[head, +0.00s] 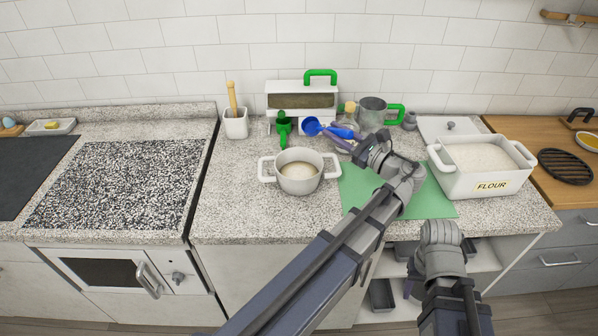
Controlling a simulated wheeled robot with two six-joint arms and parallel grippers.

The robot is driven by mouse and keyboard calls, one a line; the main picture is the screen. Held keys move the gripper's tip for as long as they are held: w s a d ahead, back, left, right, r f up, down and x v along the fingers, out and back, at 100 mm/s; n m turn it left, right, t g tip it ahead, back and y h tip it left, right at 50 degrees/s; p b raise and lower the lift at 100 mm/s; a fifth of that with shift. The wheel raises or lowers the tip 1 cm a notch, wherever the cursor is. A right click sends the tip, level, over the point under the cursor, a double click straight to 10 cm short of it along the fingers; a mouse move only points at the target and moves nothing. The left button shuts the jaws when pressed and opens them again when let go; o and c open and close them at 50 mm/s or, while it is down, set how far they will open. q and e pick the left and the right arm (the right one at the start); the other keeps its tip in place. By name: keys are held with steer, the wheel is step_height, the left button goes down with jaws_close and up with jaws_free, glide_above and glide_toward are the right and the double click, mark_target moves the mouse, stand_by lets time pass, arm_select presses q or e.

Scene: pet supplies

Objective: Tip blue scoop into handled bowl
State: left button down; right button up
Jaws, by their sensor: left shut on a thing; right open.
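The blue scoop (311,126) is above the counter, behind and to the right of the handled bowl, its cup to the left and its handle to the right. My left gripper (348,139) is shut on the scoop's handle. What the cup holds is too small to tell. The handled bowl (299,184) is white with two side handles, stands upright on the counter and has pale contents. My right gripper (441,240) is low at the counter's front edge, to the right, apart from both; its fingers are largely hidden.
A green mat (438,204) lies under my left arm. A flour bin (483,180) stands right. Behind are a dispenser (301,87), a green scoop (283,128), a metal mug (371,113) and a utensil pot (236,124). The counter left of the bowl is clear.

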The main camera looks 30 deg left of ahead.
arm_select(q)
step_height(320, 180, up, 3)
steer(key=m+p, duration=0.2)
steer(key=m, duration=0.2)
steer(key=shift+p, duration=0.4)
steer(key=shift+r+m+h+p, duration=0.1)
steer(key=shift+m+h+p, duration=0.25)
steer(key=shift+m, duration=0.85)
